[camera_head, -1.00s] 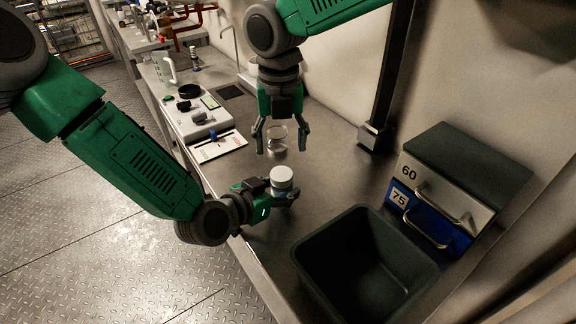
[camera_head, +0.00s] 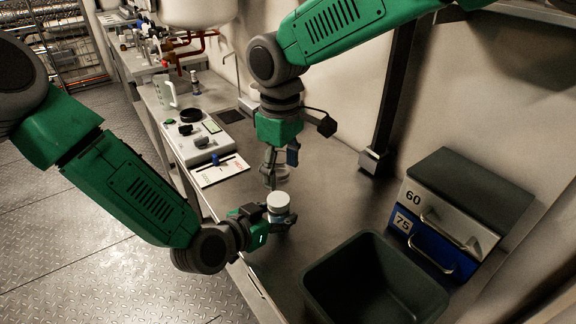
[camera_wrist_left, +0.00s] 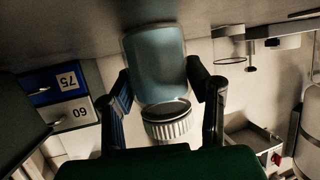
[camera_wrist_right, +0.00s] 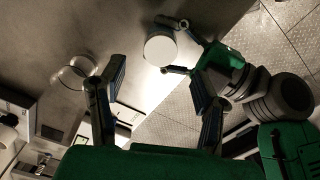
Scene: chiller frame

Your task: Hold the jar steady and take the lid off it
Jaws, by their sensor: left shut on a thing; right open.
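The jar (camera_wrist_left: 155,65) has a bluish body and a white ribbed lid (camera_wrist_left: 172,127). In the head view the lid (camera_head: 278,201) is on top of the jar, which stands upright near the bench's front edge. My left gripper (camera_head: 277,220) is shut around the jar's body, one finger on each side in the left wrist view. My right gripper (camera_head: 281,167) is open and empty, pointing down above and behind the jar. In the right wrist view the round lid top (camera_wrist_right: 160,48) lies beyond the right fingertips, apart from them.
A clear glass vessel (camera_wrist_right: 75,72) stands on the bench near the jar. A dark open bin (camera_head: 372,280) and a drawer unit (camera_head: 465,205) stand at right. A device (camera_head: 200,135) and a white card (camera_head: 219,170) lie further back. A post (camera_head: 390,105) rises behind.

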